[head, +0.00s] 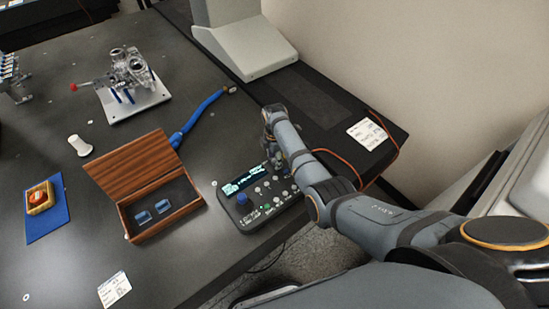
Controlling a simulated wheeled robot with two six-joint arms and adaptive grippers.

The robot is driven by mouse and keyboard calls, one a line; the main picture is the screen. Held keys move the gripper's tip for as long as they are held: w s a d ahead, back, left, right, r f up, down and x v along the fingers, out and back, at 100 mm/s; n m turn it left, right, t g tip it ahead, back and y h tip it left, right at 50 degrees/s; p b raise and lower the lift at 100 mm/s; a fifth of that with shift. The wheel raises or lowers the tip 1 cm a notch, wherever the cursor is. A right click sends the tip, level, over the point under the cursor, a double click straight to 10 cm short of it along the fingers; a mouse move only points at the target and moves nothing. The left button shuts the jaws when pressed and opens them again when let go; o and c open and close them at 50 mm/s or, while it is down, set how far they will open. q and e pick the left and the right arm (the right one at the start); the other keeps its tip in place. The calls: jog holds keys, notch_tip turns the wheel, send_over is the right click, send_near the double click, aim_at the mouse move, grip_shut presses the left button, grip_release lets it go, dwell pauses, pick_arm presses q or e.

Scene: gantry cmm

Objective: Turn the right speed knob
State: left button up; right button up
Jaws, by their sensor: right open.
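The control box (229,212) sits at the table's front edge, with a lit display (246,179), a blue knob (241,198), a green button (265,206) and several small pale knobs and buttons. I cannot tell which small knob is the right speed knob; my arm covers the box's right part. My right arm reaches in from the right. My right gripper (271,154) hangs down at the box's far right corner, open; its fingertips are small and partly hidden behind the arm, and I cannot tell whether they touch a knob. My left gripper is out of view.
An open wooden box (141,166) holding blue pieces stands left of the control box. A blue cable tool (200,118), a white spool (80,145) and a metal fixture (131,72) lie farther back. An orange cable (350,163) runs along the right edge.

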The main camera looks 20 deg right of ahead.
grip_shut()
